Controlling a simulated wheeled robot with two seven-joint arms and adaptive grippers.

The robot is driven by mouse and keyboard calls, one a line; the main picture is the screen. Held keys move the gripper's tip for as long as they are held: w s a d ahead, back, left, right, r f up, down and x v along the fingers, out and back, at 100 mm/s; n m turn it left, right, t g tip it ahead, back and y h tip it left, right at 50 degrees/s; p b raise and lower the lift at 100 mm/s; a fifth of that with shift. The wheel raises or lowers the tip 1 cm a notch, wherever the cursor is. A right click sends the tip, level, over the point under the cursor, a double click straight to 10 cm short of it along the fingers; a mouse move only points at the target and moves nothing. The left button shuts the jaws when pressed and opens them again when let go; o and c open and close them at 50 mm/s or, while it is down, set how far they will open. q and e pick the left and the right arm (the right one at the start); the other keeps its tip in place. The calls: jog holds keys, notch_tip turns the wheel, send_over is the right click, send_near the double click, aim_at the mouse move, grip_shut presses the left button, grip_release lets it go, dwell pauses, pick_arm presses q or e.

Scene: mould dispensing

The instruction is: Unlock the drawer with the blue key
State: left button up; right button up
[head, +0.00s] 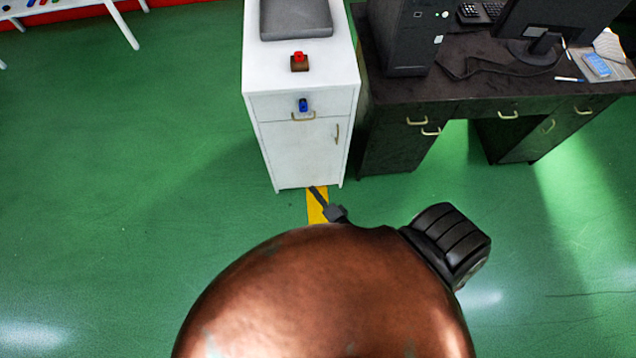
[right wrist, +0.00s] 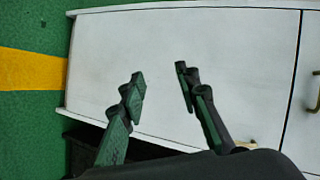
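The white cabinet (head: 300,155) stands in the middle of the head view. Its drawer front (head: 272,104) is closed, above a closed door. The blue key (head: 303,105) shows at the drawer front, just above the gold drawer handle (head: 303,117); I cannot tell how deep it sits. My right gripper (head: 325,203) shows low in front of the cabinet, mostly hidden behind a copper-coloured rounded shape. In the right wrist view, my right gripper (right wrist: 161,84) has its fingers apart, with nothing between them, before the white door. The key is not in that view. My left gripper is not in view.
A red piece on a brown block (head: 299,65) and a grey case (head: 296,18) are on the cabinet top. A dark desk (head: 470,90) with a computer stands close at the right. The gold door handle (head: 337,133) projects. Green floor is clear at the left.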

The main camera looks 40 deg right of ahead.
jog(key=shift+s+f+n, duration=0.5)
jog(key=shift+s+f, duration=0.05)
jog(key=shift+f, duration=0.2)
jog(key=s+f+n+g+y, duration=0.2)
jog(key=s+f+n+g, duration=0.65)
jog(key=s+f, duration=1.05)
jog(key=s+d+f+n+g, duration=0.1)
jog(key=s+n, duration=0.1)
jog(key=s, duration=0.6)
jog(key=s+d+f+n+g, duration=0.1)
jog(key=s+f+n+g, duration=0.1)
jog(key=s, duration=0.6)
jog(key=s+d+f+n+g+h, duration=0.1)
jog(key=s+n, duration=0.3)
jog(key=s, duration=0.3)
jog(key=shift+s+d+f+g, duration=0.15)
jog(key=shift+s+f+g, duration=0.05)
jog(key=shift+s+g, duration=0.2)
